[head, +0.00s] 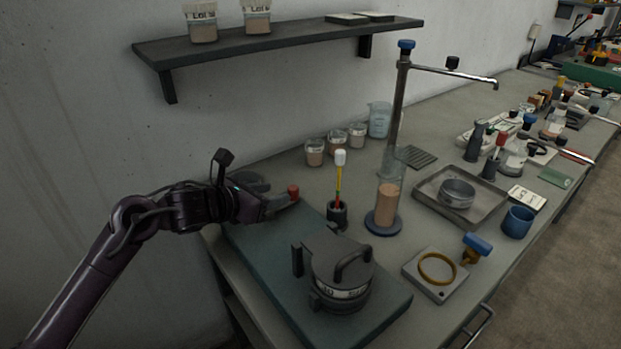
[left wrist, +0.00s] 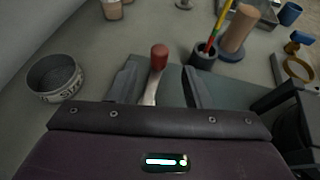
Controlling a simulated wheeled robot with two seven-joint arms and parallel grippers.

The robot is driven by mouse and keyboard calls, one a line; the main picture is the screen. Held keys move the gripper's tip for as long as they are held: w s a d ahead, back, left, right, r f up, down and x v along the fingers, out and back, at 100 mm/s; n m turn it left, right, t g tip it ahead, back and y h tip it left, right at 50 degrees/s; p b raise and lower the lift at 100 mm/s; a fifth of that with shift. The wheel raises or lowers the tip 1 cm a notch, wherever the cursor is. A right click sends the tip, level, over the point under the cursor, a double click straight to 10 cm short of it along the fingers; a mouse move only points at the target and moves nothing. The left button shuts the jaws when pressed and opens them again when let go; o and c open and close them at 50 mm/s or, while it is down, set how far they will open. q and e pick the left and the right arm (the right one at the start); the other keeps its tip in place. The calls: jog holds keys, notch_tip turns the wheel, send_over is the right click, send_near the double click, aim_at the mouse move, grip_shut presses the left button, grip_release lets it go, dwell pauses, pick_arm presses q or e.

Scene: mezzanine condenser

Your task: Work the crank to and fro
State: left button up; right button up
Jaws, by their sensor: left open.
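The crank shows as a red knob (head: 293,190) on a metal lever near the back left of the dark green slab. In the left wrist view the red knob (left wrist: 159,55) stands on its pale lever, and the lever's lower end is hidden by my gripper body. My left gripper (head: 274,203) reaches in from the left at the crank. Its two fingers (left wrist: 157,86) are open, one on each side of the lever, with gaps visible. The knob sits just beyond the fingertips. My right gripper is in neither view.
A dark lidded pot (head: 343,272) with a handle stands on the slab (head: 385,318). A grey round sieve (left wrist: 56,78) lies left of the gripper. A cup with coloured rods (head: 338,213) and a sand-filled cylinder (head: 386,205) stand to the right. A shelf (head: 280,41) hangs above.

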aim_at(290, 189)
pick_arm(q)
jog(key=shift+w+d, duration=0.25)
jog(key=shift+w, duration=0.05)
jog(key=shift+w+d+f, duration=0.1)
jog(key=shift+w+d, duration=0.15)
jog(key=p+x, duration=0.1)
jog(key=x, duration=0.2)
jog(key=shift+w+d, duration=0.1)
jog(key=shift+d, duration=0.05)
jog(key=shift+x, duration=1.1)
jog(key=shift+w+d+f, duration=0.1)
jog(key=shift+w+f, duration=0.05)
jog(key=shift+f, duration=0.05)
grip_shut()
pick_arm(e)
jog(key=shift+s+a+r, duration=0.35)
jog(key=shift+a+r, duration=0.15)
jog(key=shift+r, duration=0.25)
